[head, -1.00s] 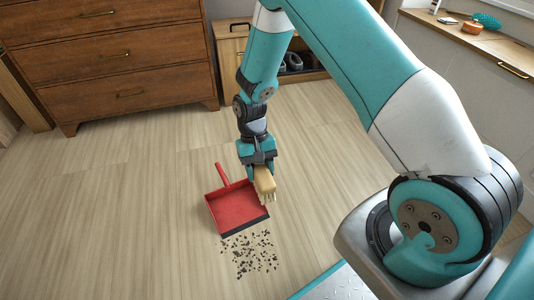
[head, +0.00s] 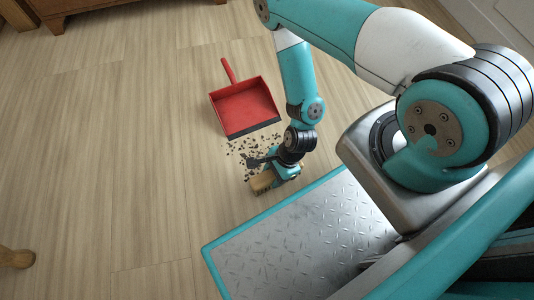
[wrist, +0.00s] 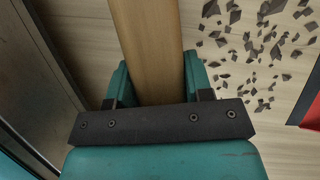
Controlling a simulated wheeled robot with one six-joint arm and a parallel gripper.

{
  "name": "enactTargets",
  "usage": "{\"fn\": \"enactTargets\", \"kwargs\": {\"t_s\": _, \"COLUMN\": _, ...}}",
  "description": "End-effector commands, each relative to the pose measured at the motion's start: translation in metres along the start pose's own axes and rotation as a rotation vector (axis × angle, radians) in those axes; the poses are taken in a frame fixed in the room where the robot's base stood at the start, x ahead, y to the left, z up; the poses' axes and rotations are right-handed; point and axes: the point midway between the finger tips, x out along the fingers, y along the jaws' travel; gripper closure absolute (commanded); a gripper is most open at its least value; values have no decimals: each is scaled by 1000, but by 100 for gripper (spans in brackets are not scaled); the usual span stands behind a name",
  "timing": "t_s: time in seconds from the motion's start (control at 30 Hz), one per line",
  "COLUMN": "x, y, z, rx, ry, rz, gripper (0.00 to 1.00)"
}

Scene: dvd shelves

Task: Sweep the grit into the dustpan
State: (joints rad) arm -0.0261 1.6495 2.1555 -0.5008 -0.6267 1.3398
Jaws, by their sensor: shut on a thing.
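The red dustpan (head: 246,106) lies on the floor, its dark front lip facing the grit and its handle pointing away. Its edge also shows at the right of the wrist view (wrist: 308,112). The dark grit (head: 250,147) is scattered on the floor in front of the lip; it also shows in the wrist view (wrist: 256,45). My gripper (head: 270,171) is shut on a wooden brush (head: 262,183), low by the floor on the near side of the grit. In the wrist view the brush's wooden body (wrist: 150,50) sits between the fingers. The bristles are mostly hidden.
My base's metal deck with a teal edge is close beside the brush. A wooden drawer unit (head: 80,6) stands at the back left. A wooden leg (head: 16,257) shows at the lower left. The floor (head: 110,130) left of the dustpan is clear.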

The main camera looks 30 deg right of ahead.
Motion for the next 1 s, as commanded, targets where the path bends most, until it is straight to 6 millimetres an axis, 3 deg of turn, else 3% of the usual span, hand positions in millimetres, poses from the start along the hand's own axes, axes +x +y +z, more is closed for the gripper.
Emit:
{"fn": "enactTargets", "kwargs": {"t_s": 0.57, "x": 3, "y": 6, "z": 0, "rx": 49, "ry": -4, "rz": -25, "gripper": 72}}
{"fn": "enactTargets", "kwargs": {"t_s": 1.0, "x": 5, "y": -46, "z": -3, "rx": 45, "ry": -5, "rz": -29, "gripper": 72}}
